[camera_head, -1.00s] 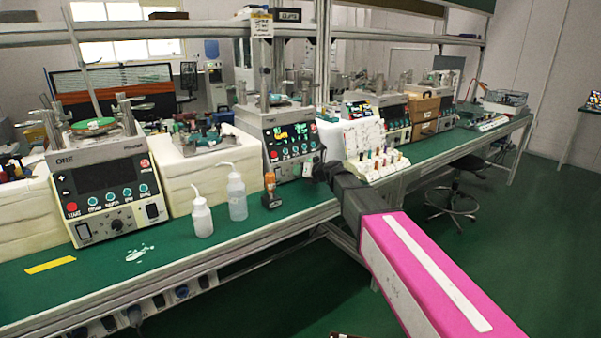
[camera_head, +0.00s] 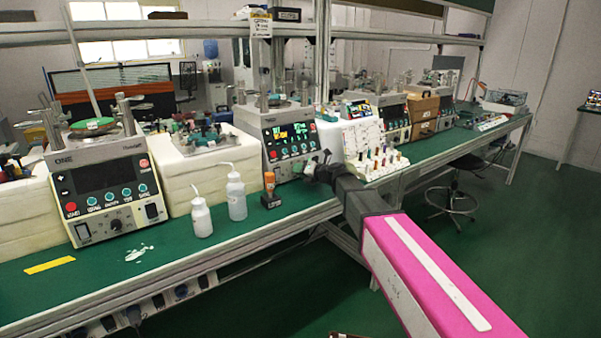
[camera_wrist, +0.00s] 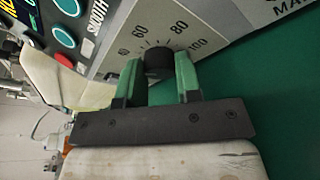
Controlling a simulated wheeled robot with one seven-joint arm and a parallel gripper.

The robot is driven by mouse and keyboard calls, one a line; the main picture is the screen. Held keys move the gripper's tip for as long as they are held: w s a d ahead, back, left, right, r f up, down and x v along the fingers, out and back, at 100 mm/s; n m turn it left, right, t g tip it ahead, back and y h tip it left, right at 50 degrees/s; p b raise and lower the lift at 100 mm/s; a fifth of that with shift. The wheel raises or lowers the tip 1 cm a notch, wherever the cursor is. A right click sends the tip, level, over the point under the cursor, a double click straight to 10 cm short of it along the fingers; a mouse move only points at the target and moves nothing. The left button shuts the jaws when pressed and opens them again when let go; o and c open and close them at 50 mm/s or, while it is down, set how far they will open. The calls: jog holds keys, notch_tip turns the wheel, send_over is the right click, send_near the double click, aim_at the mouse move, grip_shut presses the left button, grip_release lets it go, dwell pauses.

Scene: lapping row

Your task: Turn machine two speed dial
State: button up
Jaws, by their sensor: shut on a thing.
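Machine two (camera_head: 293,118) is the box with the lit display at the middle of the bench. My gripper (camera_head: 318,168) is at its front panel, at the lower right. In the wrist view my gripper (camera_wrist: 159,68) has its two green fingers on either side of the black speed dial (camera_wrist: 158,60), shut on it. The printed scale (camera_wrist: 168,38) around the dial shows 60, 80 and 100. The dial's pointer mark cannot be made out. In the head view the dial is hidden behind my gripper.
An orange-capped bottle (camera_head: 270,186) and two white squeeze bottles (camera_head: 236,196) stand left of my gripper. A rack of coloured pieces (camera_head: 378,162) stands close on the right. Machine one (camera_head: 105,185) is at the left.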

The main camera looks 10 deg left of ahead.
jog(key=o, duration=0.9)
jog(key=v, duration=1)
jog(key=shift+s+d+r, duration=0.15)
jog(key=shift+s+d, duration=0.05)
jog(key=shift+d, duration=0.15)
